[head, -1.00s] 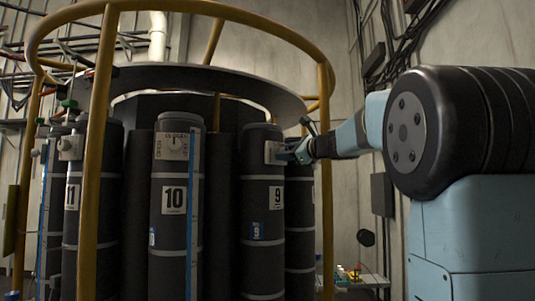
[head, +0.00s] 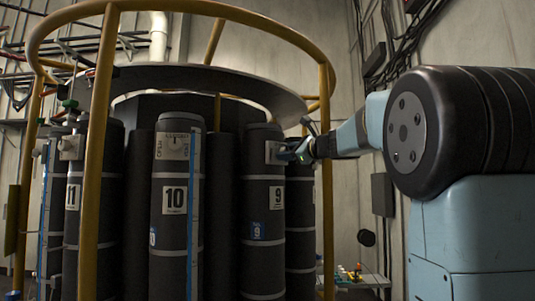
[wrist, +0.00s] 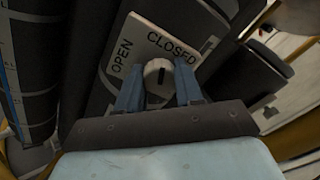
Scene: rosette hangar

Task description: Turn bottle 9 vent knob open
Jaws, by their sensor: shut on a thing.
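Bottle 9 (head: 262,190) is a dark cylinder with a white number 9 label, right of bottle 10 (head: 174,230). Its vent knob (wrist: 158,75) is round and pale with a dark slot, on a white plate (wrist: 135,45) marked OPEN and CLOSED. In the wrist view the slot runs nearly upright in the picture, between the two words. My gripper (wrist: 160,88) has its blue fingers on both sides of the knob, shut on it. In the head view my gripper (head: 290,153) reaches the plate from the right; the knob is hidden there.
A yellow tubular frame (head: 327,190) surrounds the bottle rack, with one post close to my arm. Bottle 11 (head: 72,210) stands at the left. A small shelf with coloured items (head: 350,277) is at the lower right.

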